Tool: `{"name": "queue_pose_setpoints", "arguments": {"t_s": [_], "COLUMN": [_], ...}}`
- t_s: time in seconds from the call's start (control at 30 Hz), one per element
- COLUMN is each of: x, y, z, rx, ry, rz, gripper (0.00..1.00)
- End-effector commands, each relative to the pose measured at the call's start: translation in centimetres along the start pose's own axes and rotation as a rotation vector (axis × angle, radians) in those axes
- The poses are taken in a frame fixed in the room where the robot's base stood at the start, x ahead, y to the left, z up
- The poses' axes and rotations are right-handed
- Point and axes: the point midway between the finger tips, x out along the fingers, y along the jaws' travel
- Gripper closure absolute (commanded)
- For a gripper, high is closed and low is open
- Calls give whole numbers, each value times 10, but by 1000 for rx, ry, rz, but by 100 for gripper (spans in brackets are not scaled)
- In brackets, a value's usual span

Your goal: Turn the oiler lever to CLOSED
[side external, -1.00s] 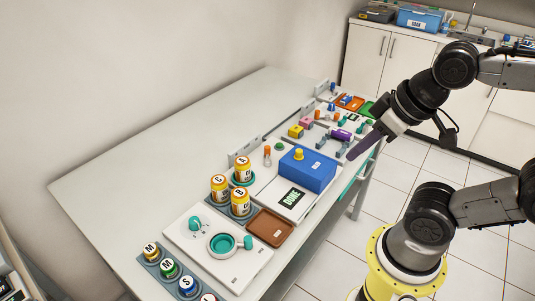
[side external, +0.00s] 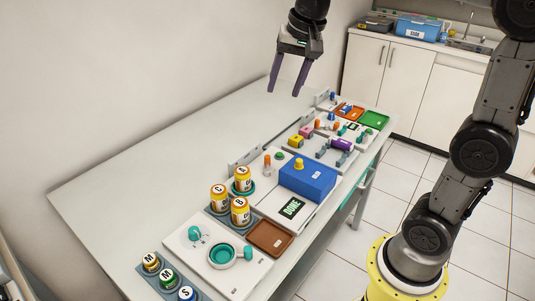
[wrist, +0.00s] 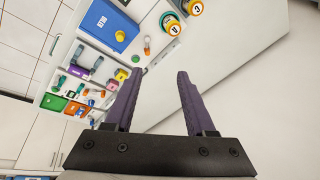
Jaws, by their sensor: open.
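No label reading "oiler" is legible, so I cannot tell for sure which lever is the oiler's. A white panel (side external: 225,280) at the near end of the table carries a teal knob (side external: 195,233) and a teal ring with a side handle (side external: 222,255). Farther along, an upright orange-topped lever (side external: 267,163) stands by a blue box (side external: 308,178) with a yellow knob; the lever also shows in the wrist view (wrist: 147,46). My gripper (side external: 286,91) is open and empty, high above the table, fingers pointing down. Its fingers also show in the wrist view (wrist: 160,75).
Lettered yellow bottles (side external: 240,210) stand beside the white panel. A brown tray (side external: 270,238) and a "DONE" display (side external: 291,208) are near the front edge. Orange and green trays (side external: 374,119) lie at the far end. The table's left side is clear.

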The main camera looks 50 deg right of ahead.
Motion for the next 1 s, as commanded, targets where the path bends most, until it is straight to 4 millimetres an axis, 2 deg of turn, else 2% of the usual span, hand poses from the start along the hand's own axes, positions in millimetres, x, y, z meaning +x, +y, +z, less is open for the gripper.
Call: {"name": "queue_pose_setpoints", "arguments": {"t_s": [0.03,0.2,0.4,0.5,0.6,0.83,1.0], "x": [16,69,142,171,190,210,237], "y": [-7,-21,-16,-8,0,10,16], "z": [-17,-62,-99,-105,-105,-102,-95], "rx": [44,165,237,255,267,276,275], "ry": [-18,-69,-133,-162,-189,-201,-203], "rz": [25,98,181,215,243,257,258], "gripper": [45,45,45,45,45,45,45]}}
